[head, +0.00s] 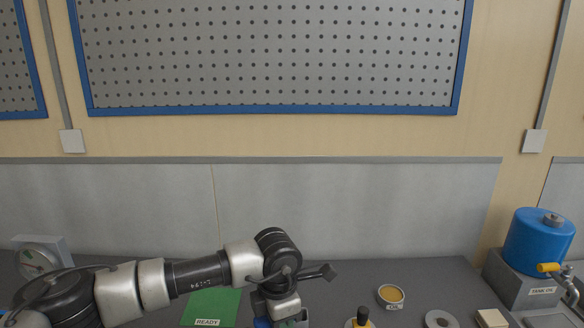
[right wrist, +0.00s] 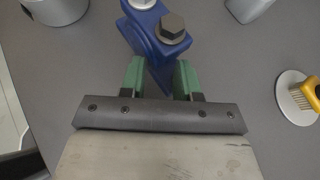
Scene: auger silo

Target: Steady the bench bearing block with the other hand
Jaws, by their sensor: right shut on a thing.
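The bearing block (right wrist: 155,38) is blue, with a dark hex bolt (right wrist: 172,27) on it, at the top centre of the right wrist view. My right gripper (right wrist: 160,82) has its green fingers shut on the block's near edge. In the head view only a sliver of blue (head: 262,322) shows at the bottom edge, probably the same block. My left arm reaches in from the left, and its left gripper (head: 288,315) points down beside that blue sliver. Its fingertips are cut off, so their opening is not clear. My right gripper is outside the head view.
A green mat marked READY (head: 205,310) lies left of the blue sliver. A yellow-handled brush (right wrist: 312,95) rests on a pale disc. To the right are a small tin (head: 391,296), a grey ring (head: 440,319) and a blue tank (head: 538,240). A gauge (head: 38,260) stands at left.

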